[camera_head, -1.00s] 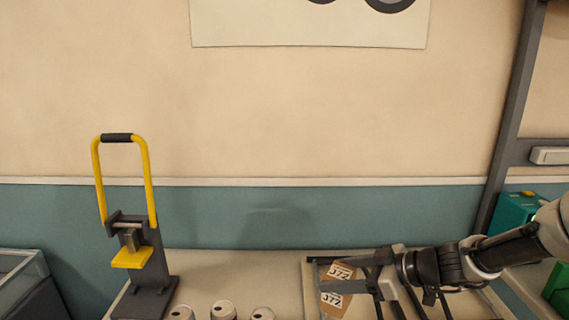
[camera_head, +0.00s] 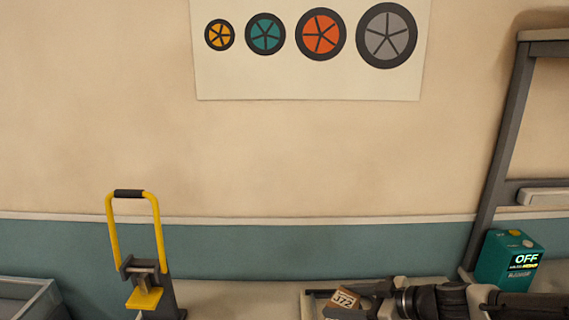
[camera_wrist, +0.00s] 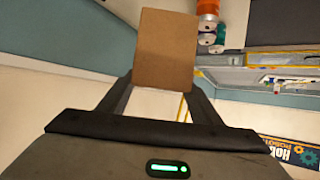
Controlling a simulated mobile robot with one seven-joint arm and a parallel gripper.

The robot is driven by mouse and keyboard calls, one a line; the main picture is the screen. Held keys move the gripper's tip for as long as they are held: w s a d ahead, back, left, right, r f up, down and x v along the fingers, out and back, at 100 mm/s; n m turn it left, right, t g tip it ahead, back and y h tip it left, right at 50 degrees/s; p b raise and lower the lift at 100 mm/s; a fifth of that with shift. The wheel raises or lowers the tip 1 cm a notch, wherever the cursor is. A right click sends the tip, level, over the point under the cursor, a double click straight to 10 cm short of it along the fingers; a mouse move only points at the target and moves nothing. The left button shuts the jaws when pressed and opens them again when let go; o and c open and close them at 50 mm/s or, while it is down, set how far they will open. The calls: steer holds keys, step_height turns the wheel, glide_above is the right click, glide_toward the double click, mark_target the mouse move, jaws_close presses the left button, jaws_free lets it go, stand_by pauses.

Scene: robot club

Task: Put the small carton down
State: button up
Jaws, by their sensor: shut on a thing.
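The small carton (camera_head: 345,299) is brown cardboard with a white number label, low in the head view at the bottom edge. In the wrist view the carton (camera_wrist: 165,50) shows a plain brown face, with its lower part between my two fingers. My gripper (camera_wrist: 160,100) is shut on it. In the head view my gripper and dark wrist lie just right of the carton, and the bottom edge cuts them off. A pale tray-like frame (camera_head: 306,301) is around or below the carton; whether the carton touches it I cannot tell.
A press with a yellow handle (camera_head: 158,235) stands at the left on the pale worktop (camera_head: 225,295). A teal box marked OFF (camera_head: 492,259) stands at the right by a dark grey upright (camera_head: 497,150). The worktop between press and tray looks clear where visible.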

stand_by(0.7)
steer(key=m+t+h, duration=0.2)
steer(key=shift+w+a+f+m, duration=0.15)
steer(key=shift+a+f+m, duration=0.05)
steer(key=shift+a+m, duration=0.15)
steer(key=shift+d+r+m+t+h, duration=0.15)
steer(key=shift+d+m+t+h, duration=0.1)
steer(key=shift+m+t+h, duration=0.7)
steer(key=shift+m+h, duration=0.55)
steer(key=shift+m, duration=0.15)
steer(key=r, duration=0.1)
steer(key=d+r, duration=0.1)
steer(key=r, duration=0.1)
steer(key=shift+w+d+r, duration=0.25)
steer(key=shift+w+r, duration=0.15)
steer(key=shift+m+t+h, duration=0.45)
steer(key=shift+m+h, duration=0.15)
steer(key=r, duration=0.4)
steer(key=w+r, duration=0.1)
steer(key=r, duration=0.1)
steer(key=shift+a+r, duration=0.2)
steer(key=shift+a, duration=0.2)
steer(key=shift+w+a+r, duration=0.1)
steer(key=shift+a+r, duration=0.2)
steer(key=shift+r, duration=0.2)
